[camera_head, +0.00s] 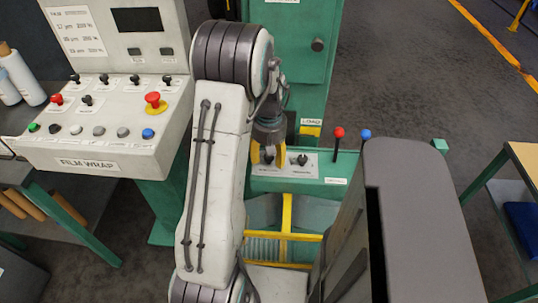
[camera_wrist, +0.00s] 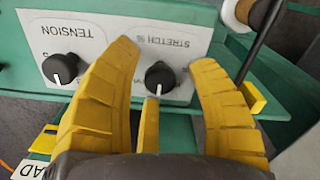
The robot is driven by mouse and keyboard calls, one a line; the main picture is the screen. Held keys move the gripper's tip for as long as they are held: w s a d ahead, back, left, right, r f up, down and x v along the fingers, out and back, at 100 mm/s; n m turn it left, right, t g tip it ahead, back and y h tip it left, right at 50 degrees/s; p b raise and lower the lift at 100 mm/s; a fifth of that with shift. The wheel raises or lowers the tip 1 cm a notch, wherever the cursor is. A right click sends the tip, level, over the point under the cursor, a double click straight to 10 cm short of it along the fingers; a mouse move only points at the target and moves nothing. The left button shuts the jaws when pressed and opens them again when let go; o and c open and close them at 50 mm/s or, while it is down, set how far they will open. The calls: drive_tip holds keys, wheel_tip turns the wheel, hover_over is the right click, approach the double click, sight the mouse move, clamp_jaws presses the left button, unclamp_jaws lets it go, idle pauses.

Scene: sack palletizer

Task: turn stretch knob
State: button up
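The stretch knob (camera_wrist: 160,76) is a small black knob with a white pointer mark on a pale plate labelled STRETCH %. The mark points toward the bottom of the wrist view. My gripper (camera_wrist: 165,52) has its yellow fingers spread on either side of the knob, with visible gaps to it. A third yellow finger stands just below the knob; I cannot tell whether it touches. In the head view my gripper (camera_head: 268,154) is over the left part of the plate and hides the stretch knob. The similar tension knob (camera_wrist: 60,69) is beside it on the same plate.
A red-topped lever (camera_head: 338,132) and a blue-topped lever (camera_head: 365,134) stand right of the plate. The FILM WRAP console (camera_head: 85,166) with buttons is at left. A yellow frame (camera_head: 286,228) lies below the plate. Open floor shows at upper right.

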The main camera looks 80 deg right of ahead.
drive_tip(key=shift+r, duration=0.1)
wheel_tip(320, 180, up, 12)
idle(0.8)
idle(0.7)
drive_tip(key=w+a+f+m+y, duration=0.1)
drive_tip(key=a+f+m, duration=0.35)
drive_tip(key=a, duration=0.25)
drive_tip(key=w+a+r+n+t, duration=0.1)
drive_tip(key=w+a+r+n, duration=0.2)
drive_tip(key=a, duration=0.8)
drive_tip(key=w+a+r+n+t+p, duration=0.1)
drive_tip(key=w+a+r+n, duration=0.2)
drive_tip(key=w+a+n, duration=0.5)
drive_tip(key=w+a+r+n+t+h+p, duration=0.1)
drive_tip(key=w+a+r+n, duration=0.3)
drive_tip(key=w+a, duration=0.5)
drive_tip(key=shift+a+n, duration=1.05)
drive_tip(key=shift+a, duration=1.3)
